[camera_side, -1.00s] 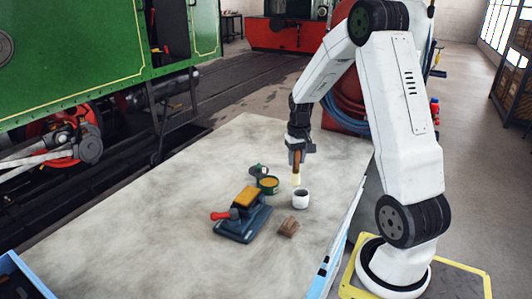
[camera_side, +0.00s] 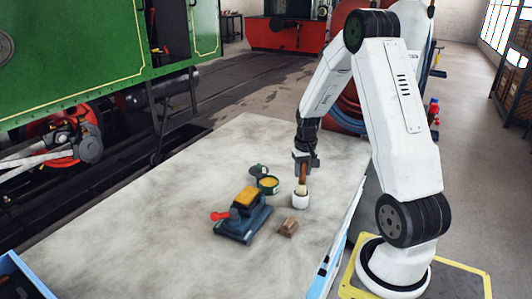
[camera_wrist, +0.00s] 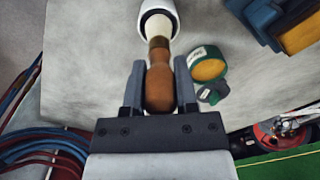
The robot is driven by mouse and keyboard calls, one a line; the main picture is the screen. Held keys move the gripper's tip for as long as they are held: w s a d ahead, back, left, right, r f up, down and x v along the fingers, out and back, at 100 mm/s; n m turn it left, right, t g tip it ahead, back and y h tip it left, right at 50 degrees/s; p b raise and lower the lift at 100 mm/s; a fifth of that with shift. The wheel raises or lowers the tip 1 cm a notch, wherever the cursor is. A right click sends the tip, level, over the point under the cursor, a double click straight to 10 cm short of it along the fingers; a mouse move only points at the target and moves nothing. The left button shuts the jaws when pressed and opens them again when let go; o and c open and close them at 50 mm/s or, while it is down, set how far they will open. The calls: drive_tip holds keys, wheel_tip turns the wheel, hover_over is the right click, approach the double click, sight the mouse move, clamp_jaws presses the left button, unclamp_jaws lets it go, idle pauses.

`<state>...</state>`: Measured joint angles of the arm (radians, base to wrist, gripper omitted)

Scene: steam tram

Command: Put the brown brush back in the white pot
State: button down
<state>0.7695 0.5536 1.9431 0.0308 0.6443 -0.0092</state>
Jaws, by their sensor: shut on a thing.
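The brown brush (camera_side: 303,175) has a brown wooden handle and pale bristles. My gripper (camera_side: 304,168) is shut on its handle. In the wrist view the brush (camera_wrist: 159,80) lies between the two fingers of my gripper (camera_wrist: 159,85), bristles pointing away from me. The white pot (camera_side: 300,202) stands upright on the table, directly below the brush. In the wrist view the bristle end overlaps the mouth of the pot (camera_wrist: 172,8). The bristle tip appears to be at or just inside the rim; its exact depth is hidden.
A blue tool with a red knob (camera_side: 242,222) and a yellow sponge-like block (camera_side: 248,196) are further left. A brown block (camera_side: 288,227) lies in front. The table's left part is clear.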

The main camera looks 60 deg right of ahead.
sight(303, 174)
drive_tip(key=shift+f, duration=0.1)
drive_tip(key=shift+f, duration=1.85)
drive_tip(key=shift+f, duration=0.15)
drive_tip(key=shift+c, duration=1.9)
unclamp_jaws()
wheel_tip(303, 174, up, 12)
drive_tip(key=shift+s+d+r, duration=0.1)
drive_tip(key=shift+r, duration=0.05)
